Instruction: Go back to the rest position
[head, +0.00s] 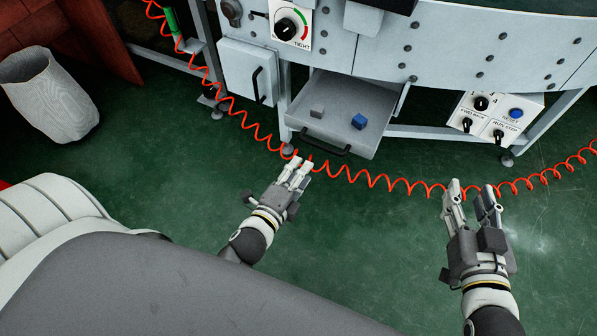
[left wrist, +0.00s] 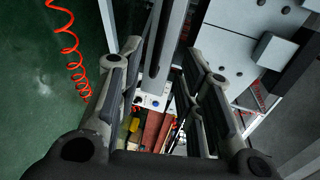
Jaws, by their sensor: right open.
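My left gripper (head: 299,168) is in the middle of the head view, above the green floor and below the open drawer. Its fingers are parted in the left wrist view (left wrist: 165,85), with nothing held between them. My right gripper (head: 471,193) is at the lower right of the head view, its fingers pointing up the picture and apart. It is empty and over the floor, below the conveyor's control box. Both grippers look clear of the machine.
An open drawer (head: 335,130) holds a grey block (head: 317,111) and a blue block (head: 359,121). A red coiled hose (head: 390,184) crosses near both grippers. A control box (head: 497,118) hangs at the right. Open floor (head: 350,240) lies between my arms.

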